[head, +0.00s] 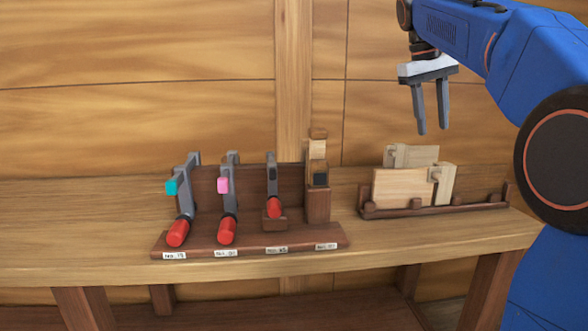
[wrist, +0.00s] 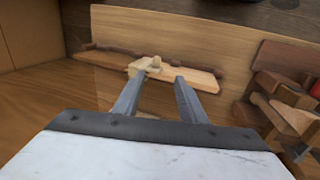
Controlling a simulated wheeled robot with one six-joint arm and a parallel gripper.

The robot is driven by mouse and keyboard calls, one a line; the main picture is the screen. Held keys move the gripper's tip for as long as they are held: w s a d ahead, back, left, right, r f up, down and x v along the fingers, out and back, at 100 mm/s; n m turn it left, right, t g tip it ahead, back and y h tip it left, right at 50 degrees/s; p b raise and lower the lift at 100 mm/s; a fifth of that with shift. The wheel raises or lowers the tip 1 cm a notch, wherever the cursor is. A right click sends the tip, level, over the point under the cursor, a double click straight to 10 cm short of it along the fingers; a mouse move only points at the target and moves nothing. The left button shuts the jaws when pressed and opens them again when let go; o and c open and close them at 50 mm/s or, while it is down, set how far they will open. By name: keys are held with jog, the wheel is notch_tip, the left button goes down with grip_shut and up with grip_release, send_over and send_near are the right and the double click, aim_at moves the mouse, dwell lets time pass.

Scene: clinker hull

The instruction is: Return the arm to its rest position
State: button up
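My gripper (head: 432,130) hangs in the air at the upper right of the head view, above the right part of the bench. Its two grey fingers point down and stand apart, with nothing between them. My blue arm comes in from the right edge. In the wrist view my gripper (wrist: 160,80) also shows its fingers spread and empty, with the rack of wooden pieces beyond them.
A wooden bench (head: 100,225) runs below. On it stand a tool stand (head: 300,240) with several red-handled tools, and a rack (head: 410,210) with pale wooden pieces (head: 400,188) below my gripper. A plank wall (head: 130,100) rises behind. Bare bench lies left of the stand.

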jog(key=s+a+f+t+y, duration=0.1)
jog(key=s+a+f, duration=0.2)
jog(key=s+f, duration=0.6)
jog(key=s+a+f+t+y, duration=0.1)
jog(key=s+a+f, duration=0.3)
jog(key=s+f, duration=0.6)
jog(key=s+a+f+t+y, duration=0.1)
jog(key=s+a+f, duration=0.3)
jog(key=s+f, duration=0.6)
notch_tip(320, 180, down, 9)
jog(key=shift+s+r+t, duration=0.15)
jog(key=shift+t, duration=0.55)
